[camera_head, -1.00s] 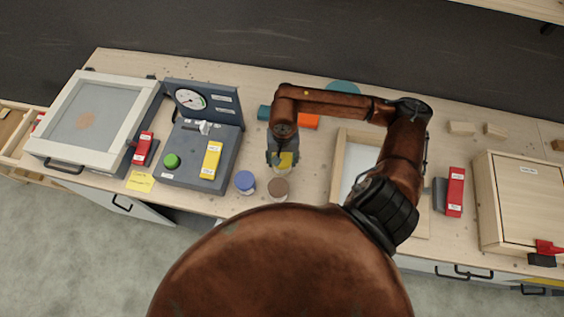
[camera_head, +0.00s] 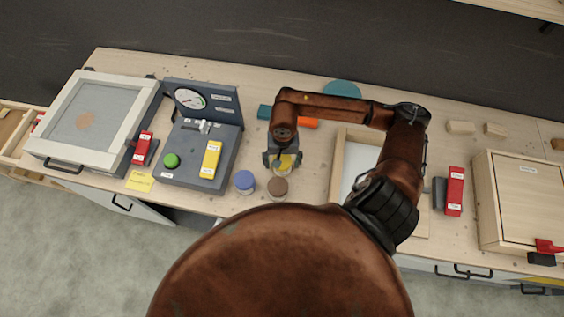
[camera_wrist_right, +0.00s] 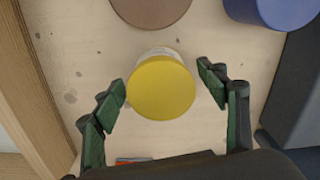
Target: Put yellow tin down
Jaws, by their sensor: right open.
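The yellow tin (camera_head: 285,164) stands on the wooden bench, partly hidden under my right gripper in the head view. In the right wrist view the yellow tin (camera_wrist_right: 161,90) shows its round yellow lid and a strip of pale side. My right gripper (camera_head: 283,160) is open around it. Its two green-padded fingers (camera_wrist_right: 165,92) are on either side of the tin with a gap at each side. The tin looks upright and rests on the bench top. My left gripper is not in view.
A brown-lidded tin (camera_head: 278,187) and a blue-lidded tin (camera_head: 245,181) stand close by at the front. A grey gauge box (camera_head: 190,178) is to the left. A wooden tray (camera_head: 336,165) is to the right. An orange block (camera_head: 308,123) lies behind.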

